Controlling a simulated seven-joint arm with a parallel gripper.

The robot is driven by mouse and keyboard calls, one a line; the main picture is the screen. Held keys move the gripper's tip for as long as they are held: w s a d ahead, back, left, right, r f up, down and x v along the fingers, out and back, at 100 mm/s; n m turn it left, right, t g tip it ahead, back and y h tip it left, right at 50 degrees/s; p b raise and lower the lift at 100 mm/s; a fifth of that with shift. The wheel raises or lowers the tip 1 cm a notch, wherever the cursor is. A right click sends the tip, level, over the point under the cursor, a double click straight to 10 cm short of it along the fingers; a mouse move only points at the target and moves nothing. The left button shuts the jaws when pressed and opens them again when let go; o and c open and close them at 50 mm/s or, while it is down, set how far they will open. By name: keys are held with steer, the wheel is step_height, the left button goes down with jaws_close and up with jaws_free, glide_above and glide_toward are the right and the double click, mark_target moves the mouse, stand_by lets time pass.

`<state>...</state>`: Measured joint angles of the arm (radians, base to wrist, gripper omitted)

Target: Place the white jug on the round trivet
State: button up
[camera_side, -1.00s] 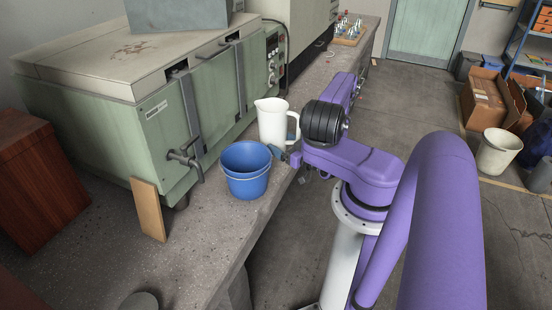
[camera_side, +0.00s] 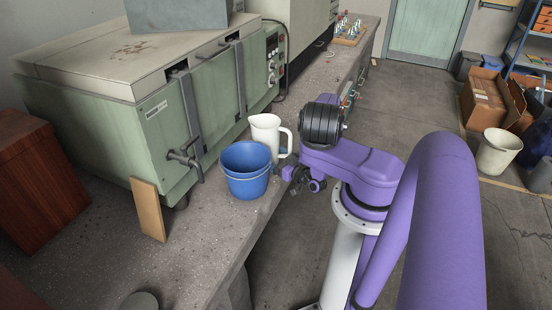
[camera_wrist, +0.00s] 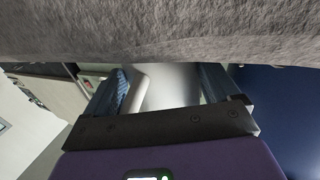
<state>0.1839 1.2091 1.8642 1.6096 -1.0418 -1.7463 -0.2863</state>
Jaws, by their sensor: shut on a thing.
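The white jug (camera_side: 266,130) stands upright behind the blue bucket in the side view, with its handle to the right. Its lower part is hidden by the bucket, so I cannot tell whether its base touches the bench. My gripper (camera_side: 287,172) is low at the jug's right side, and its fingers are mostly hidden there. In the wrist view my gripper (camera_wrist: 166,86) has its two blue-padded fingers on either side of the pale jug body (camera_wrist: 170,88), shut on it. A dark grey round thing (camera_side: 140,301), cut off by the bottom edge, may be the trivet; I cannot tell.
The blue bucket (camera_side: 246,184) is close in front of the jug; its blue side (camera_wrist: 275,110) fills the wrist view's right. A green oven-like cabinet (camera_side: 200,110) stands behind, with a wooden board (camera_side: 148,209) leaning on it. The concrete bench (camera_side: 205,240) is clear at the front.

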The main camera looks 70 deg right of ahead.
steer(key=o, duration=1.4)
steer(key=shift+f, duration=0.1)
steer(key=shift+c, duration=0.2)
steer(key=shift+s, duration=0.3)
steer(key=v, duration=1)
steer(key=shift+s+a, duration=0.15)
steer(key=shift+s, duration=0.2)
steer(key=shift+s+a, duration=0.1)
steer(key=shift+s, duration=0.1)
steer(key=shift+c, duration=0.7)
steer(key=shift+s+a, duration=0.1)
steer(key=c, duration=1.1)
